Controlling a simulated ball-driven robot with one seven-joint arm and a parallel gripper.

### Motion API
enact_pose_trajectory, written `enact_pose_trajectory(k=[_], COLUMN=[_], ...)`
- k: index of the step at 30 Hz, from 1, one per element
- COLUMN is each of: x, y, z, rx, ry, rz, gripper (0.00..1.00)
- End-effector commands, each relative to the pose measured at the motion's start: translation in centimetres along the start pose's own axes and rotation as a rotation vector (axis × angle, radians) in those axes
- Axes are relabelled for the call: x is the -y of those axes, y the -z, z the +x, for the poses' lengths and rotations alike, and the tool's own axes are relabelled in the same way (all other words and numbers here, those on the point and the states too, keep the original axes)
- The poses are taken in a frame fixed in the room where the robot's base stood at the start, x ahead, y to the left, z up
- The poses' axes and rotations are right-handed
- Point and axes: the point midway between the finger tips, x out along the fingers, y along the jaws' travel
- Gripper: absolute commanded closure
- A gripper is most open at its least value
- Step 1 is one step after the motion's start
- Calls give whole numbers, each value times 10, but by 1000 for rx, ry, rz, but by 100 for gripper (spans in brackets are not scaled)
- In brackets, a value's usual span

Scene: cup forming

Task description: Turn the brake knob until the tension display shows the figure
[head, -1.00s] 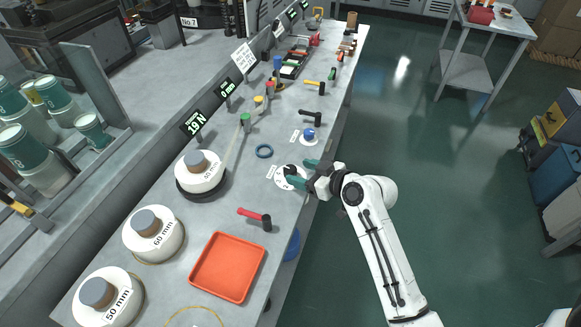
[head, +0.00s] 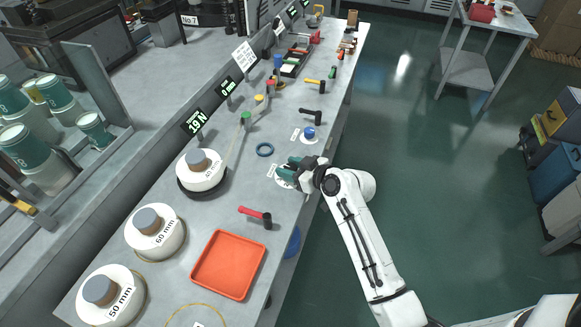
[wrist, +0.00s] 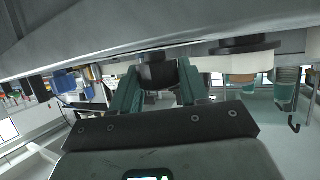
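The tension display (head: 194,121) reads 19 N in green on black at the bench's back edge. The brake knob's white round dial plate (head: 283,182) lies near the front edge of the bench, partly covered by my gripper. My gripper (head: 291,168) reaches in from the right, its teal fingers around the knob. In the wrist view the black knob (wrist: 158,74) sits between the two fingers, filling the gap, and they appear closed on it. The head view hides most of the knob behind the fingers.
An orange tray (head: 229,265) and white spools (head: 202,170) are on the near bench. A second display (head: 226,88) reads 0 mm.

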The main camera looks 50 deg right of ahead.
Motion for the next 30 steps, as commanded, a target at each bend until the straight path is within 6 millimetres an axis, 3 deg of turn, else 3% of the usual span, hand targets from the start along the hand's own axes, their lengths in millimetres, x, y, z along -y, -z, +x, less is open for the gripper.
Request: enact_pose_trajectory(k=[7,30], x=[0,0], y=[0,-1], z=[0,0], rx=[0,0], ry=[0,-161], rz=[0,68], gripper=[86,86])
